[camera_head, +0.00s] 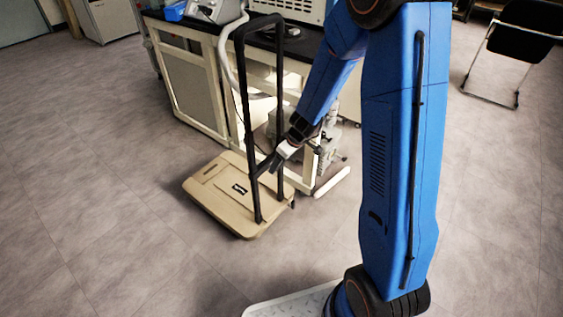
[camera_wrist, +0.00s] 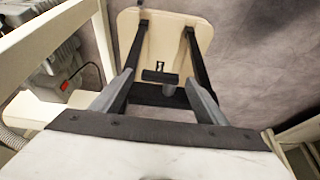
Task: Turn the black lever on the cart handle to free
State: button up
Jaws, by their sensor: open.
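The cart has a beige deck (camera_head: 222,190) and a tall black handle frame (camera_head: 240,110) standing upright. In the wrist view the deck (camera_wrist: 160,45) lies beyond the handle posts (camera_wrist: 200,62). A small black lever (camera_wrist: 160,76) shows at the middle of the handle, in front of the deck, with a short grey cylinder beside it. My gripper (camera_head: 266,168) is at the lower part of the handle. In the wrist view my gripper (camera_wrist: 160,97) is open, with one finger on each side of the lever and a gap to both. Whether a finger touches the handle's crossbar cannot be told.
A lab bench (camera_head: 200,75) with a dark top stands right behind the cart. Grey equipment (camera_head: 330,140) sits under it, and also shows at left in the wrist view (camera_wrist: 60,75). A black chair (camera_head: 515,40) stands far right. The floor at left is clear.

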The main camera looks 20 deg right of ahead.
jog(key=c, duration=1.1)
jog(key=shift+o, duration=0.2)
